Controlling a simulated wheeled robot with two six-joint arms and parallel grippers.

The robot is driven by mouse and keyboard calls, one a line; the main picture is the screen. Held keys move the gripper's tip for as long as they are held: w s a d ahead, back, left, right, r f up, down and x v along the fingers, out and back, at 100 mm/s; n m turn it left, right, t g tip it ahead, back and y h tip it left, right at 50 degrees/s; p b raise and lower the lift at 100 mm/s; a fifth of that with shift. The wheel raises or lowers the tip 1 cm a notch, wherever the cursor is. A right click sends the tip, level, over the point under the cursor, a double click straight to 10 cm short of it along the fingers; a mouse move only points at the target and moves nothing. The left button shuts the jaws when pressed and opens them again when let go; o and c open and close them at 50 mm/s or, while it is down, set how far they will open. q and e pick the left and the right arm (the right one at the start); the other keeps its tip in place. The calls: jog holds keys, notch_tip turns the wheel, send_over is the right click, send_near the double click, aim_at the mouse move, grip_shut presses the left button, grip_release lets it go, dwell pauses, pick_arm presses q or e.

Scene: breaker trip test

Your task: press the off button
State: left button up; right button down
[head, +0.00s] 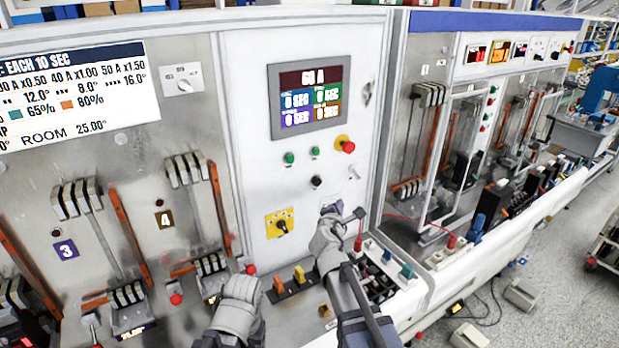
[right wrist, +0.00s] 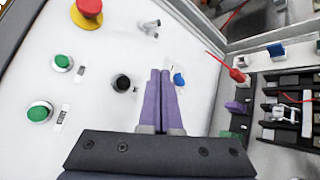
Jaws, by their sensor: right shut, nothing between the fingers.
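The white control panel (head: 262,180) carries two green buttons (head: 289,158), a red mushroom button on a yellow base (head: 346,145) and a black round control (head: 316,182). No label readable here says which one is off. My right gripper (head: 329,209) is in front of the panel's lower right part, below the black control. In the right wrist view its purple fingers (right wrist: 160,76) are shut together and empty, between the black control (right wrist: 122,83) and a blue button (right wrist: 179,79). Contact with the panel cannot be told. My left gripper (head: 240,290) is low in the head view; its fingers are not clear.
A display (head: 308,92) reads 63 A above the buttons. A yellow rotary switch (head: 281,224) sits lower left. Breaker stations (head: 190,200) with levers stand to the left. A terminal strip (head: 380,265) with a red lead lies right of my right gripper.

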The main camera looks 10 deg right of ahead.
aim_at(317, 182)
jog(key=shift+w+a+r, duration=0.15)
jog(key=shift+w+r, duration=0.05)
jog(key=shift+w, duration=0.2)
jog(key=w+a, duration=0.3)
jog(key=w, duration=0.5)
dwell(0.4)
dwell(1.9)
jog(key=shift+w+a, duration=0.15)
jog(key=shift+w, duration=0.2)
jog(key=shift+w+a, duration=0.15)
jog(key=shift+w, duration=0.3)
dwell(0.8)
dwell(0.3)
jog(key=shift+s+d, duration=0.3)
jog(key=shift+s, duration=0.55)
